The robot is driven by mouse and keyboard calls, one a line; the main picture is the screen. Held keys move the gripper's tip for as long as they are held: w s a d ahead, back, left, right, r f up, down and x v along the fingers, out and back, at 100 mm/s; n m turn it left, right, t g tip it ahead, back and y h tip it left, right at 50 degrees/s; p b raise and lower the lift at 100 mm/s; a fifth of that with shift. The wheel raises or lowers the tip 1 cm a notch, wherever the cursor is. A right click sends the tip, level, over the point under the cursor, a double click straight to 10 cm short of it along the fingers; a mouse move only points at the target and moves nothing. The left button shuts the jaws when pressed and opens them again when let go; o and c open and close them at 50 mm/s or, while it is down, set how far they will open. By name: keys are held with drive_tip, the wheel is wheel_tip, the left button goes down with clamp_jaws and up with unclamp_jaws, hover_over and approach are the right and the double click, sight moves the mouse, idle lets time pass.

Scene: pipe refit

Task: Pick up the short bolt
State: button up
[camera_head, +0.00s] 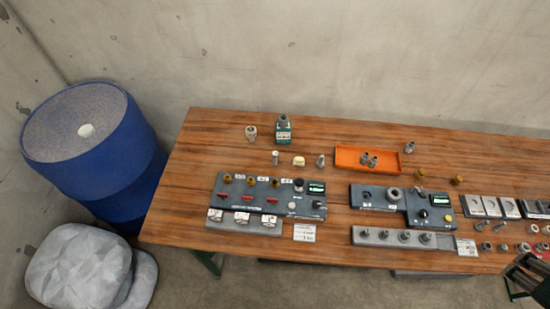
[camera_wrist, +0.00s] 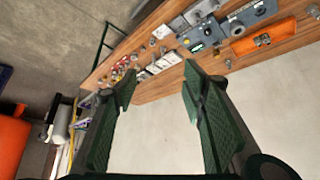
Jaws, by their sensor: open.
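Several small grey bolt-like and fitting parts lie on the wooden table, and I cannot tell for sure which is the short bolt. In the head view a loose, slanted bolt-like piece (camera_head: 501,226) lies at the right among small rings. Other small metal parts stand upright farther back, one at the left (camera_head: 275,157) and one near the tray (camera_head: 320,160). My gripper (camera_wrist: 156,82) is open and empty in the wrist view, its two dark green fingers wide apart, away from the table parts. In the head view only part of my dark gripper shows at the lower right edge.
An orange tray (camera_head: 345,159) holds small metal parts. Two grey panels, one at the left (camera_head: 233,198) and one right of it (camera_head: 380,205), stand on the table (camera_head: 180,215). A grey strip (camera_head: 372,239) holds several fittings. A blue drum (camera_head: 70,150) stands left of the table.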

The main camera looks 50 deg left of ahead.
drive_tip(key=shift+c, duration=0.7)
drive_tip(key=c, duration=0.4)
drive_tip(key=shift+a, duration=0.1)
